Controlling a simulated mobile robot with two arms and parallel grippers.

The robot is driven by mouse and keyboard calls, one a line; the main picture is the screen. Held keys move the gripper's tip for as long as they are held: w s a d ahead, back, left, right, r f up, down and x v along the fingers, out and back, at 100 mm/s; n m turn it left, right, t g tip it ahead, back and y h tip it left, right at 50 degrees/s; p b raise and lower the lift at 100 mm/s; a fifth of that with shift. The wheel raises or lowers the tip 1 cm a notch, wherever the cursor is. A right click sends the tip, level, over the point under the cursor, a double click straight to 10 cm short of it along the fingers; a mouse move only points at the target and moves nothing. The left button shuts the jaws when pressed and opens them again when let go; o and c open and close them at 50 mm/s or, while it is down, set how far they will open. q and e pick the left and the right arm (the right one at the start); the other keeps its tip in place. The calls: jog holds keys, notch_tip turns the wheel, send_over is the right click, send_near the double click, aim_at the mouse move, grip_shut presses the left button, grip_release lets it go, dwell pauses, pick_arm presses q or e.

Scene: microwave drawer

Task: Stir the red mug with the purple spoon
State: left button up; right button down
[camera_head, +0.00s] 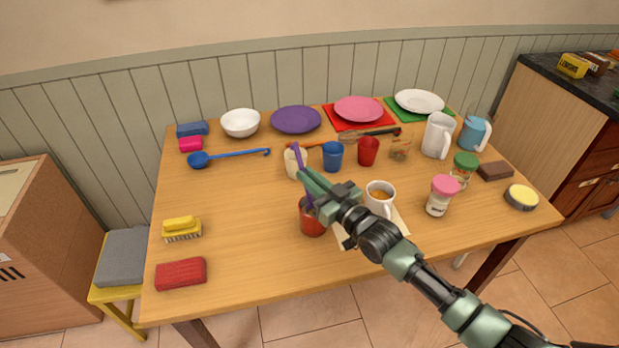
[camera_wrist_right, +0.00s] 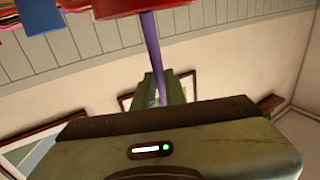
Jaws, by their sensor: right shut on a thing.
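The purple spoon (camera_head: 298,158) stands near upright, its handle tilted a little left. My right gripper (camera_head: 307,178) is shut on the spoon's handle above the red mug (camera_head: 312,222). The spoon's lower end runs down to the mug and its tip is hidden; it seems to be inside. The arm and gripper cover part of the mug's right side. In the right wrist view the purple shaft (camera_wrist_right: 151,45) runs between the gripper and a red shape at the top edge, likely the mug (camera_wrist_right: 115,8). My left gripper is not in view.
A white mug with brown drink (camera_head: 380,197) stands close to the right of the red mug, partly behind my arm. A cream holder (camera_head: 291,166), blue cup (camera_head: 332,158) and red cup (camera_head: 368,151) stand behind. The table's left middle (camera_head: 235,210) is clear.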

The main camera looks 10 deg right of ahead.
aim_at(297, 146)
jog(key=shift+w+a+r+p, duration=0.2)
jog(key=shift+w+r+p, duration=0.2)
jog(key=shift+r+p, duration=0.55)
jog(key=shift+w+a+r+p, duration=0.2)
jog(key=shift+w+r+p, duration=0.25)
jog(key=shift+r, duration=0.9)
jog(key=shift+w+a+r+p, duration=0.2)
jog(key=shift+w+r+p, duration=0.1)
jog(key=shift+r+p, duration=0.7)
jog(key=shift+r, duration=0.15)
notch_tip(297, 146, up, 4)
jog(key=p, duration=0.3)
